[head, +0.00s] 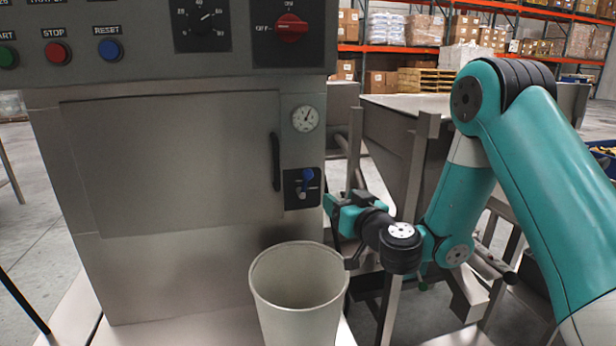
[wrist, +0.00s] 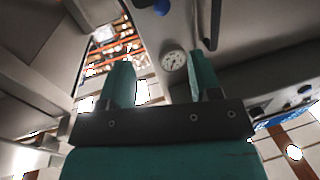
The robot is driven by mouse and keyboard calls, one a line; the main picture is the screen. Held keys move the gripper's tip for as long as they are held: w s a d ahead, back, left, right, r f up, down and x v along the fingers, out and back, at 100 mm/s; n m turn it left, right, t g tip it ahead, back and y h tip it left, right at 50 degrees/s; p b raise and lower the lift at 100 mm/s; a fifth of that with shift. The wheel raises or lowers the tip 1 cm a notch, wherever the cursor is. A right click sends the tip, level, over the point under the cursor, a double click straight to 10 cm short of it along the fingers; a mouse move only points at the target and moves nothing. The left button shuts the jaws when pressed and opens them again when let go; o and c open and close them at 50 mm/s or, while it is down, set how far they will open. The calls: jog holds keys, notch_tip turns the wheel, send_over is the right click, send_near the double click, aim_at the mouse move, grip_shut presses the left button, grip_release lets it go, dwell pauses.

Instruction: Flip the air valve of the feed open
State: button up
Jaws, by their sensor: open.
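The air valve is a small blue lever (head: 308,178) on a dark plate (head: 291,198), low on the right side of the steel cabinet front in the head view. The lever looks roughly upright, above a small grey fitting. In the wrist view a blue piece (wrist: 162,7), apparently the lever, shows at the top edge, beyond the fingers. My gripper (head: 331,205) is just right of the plate and slightly lower, apart from the lever. In the wrist view my gripper (wrist: 160,65) has its two teal fingers spread with nothing between them.
A round gauge (head: 305,118) sits above the valve, and a black door handle (head: 275,162) is to its left. An open grey bin (head: 299,275) stands below, in front of the cabinet. A control panel (head: 150,40) overhangs the top. A steel hopper (head: 392,125) stands behind my arm.

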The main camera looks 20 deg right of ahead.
jog(key=w+r+p, duration=0.1)
jog(key=w+p, duration=0.2)
jog(key=p, duration=1)
send_near(310, 176)
jog(key=w, duration=0.3)
jog(key=w+p, duration=0.2)
jog(key=w+a+p, duration=0.1)
jog(key=w+p, duration=0.1)
jog(key=w+a+p, duration=0.1)
jog(key=w+p, duration=0.1)
jog(key=w, duration=0.1)
jog(key=shift+w+f, duration=0.1)
jog(key=shift+w, duration=0.5)
